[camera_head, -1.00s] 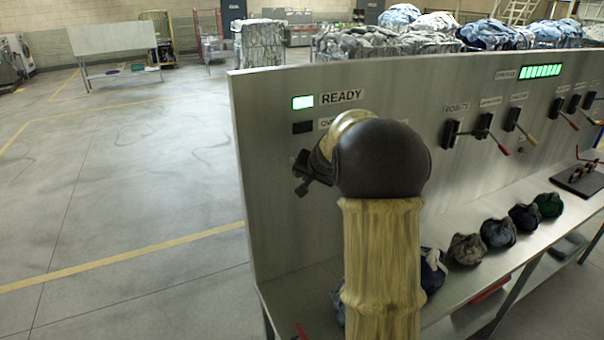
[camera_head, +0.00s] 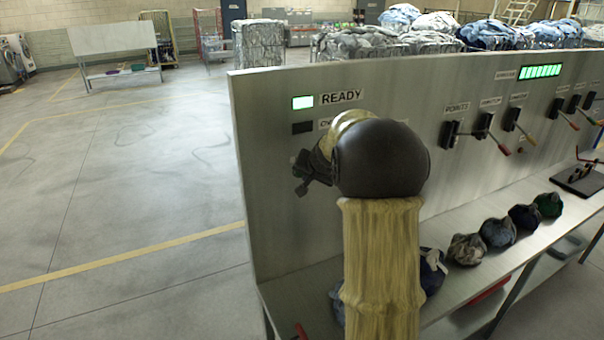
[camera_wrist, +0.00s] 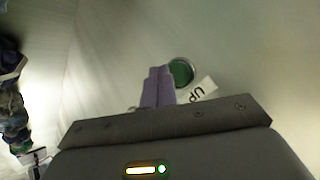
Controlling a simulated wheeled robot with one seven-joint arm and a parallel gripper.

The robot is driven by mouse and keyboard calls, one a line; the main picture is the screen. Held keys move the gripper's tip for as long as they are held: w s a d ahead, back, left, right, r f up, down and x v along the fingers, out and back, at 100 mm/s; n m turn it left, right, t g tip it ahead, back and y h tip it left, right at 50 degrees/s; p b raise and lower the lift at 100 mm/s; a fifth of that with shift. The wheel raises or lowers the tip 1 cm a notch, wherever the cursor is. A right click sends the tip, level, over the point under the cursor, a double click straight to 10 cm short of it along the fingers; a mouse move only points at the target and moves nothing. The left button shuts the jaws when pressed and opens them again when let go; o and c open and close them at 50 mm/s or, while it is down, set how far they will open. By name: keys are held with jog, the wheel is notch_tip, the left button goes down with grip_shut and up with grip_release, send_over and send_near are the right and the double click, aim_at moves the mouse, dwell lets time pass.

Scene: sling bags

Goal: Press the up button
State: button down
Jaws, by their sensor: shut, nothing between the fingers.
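The up button is a round green button (camera_wrist: 181,72) with a metal rim, set in the pale metal panel in the wrist view. A white label reading "UP" (camera_wrist: 200,90) is beside it. My gripper (camera_wrist: 159,70) shows as two purple fingers closed together with nothing between them. In the picture its tips lie just left of the button and partly overlap its rim. I cannot tell whether they touch the button or panel. In the head view my gripper's dark body (camera_head: 305,172) faces the panel (camera_head: 265,190), and my arm hides the button.
The panel carries a lit READY lamp (camera_head: 303,102), a green bar display (camera_head: 541,71) and several levers (camera_head: 484,125) to the right. Several tied sling bags (camera_head: 497,231) sit along the shelf (camera_head: 555,235) below. Open floor (camera_head: 120,200) lies to the left.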

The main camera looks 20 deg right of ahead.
jog(key=shift+w, duration=0.35)
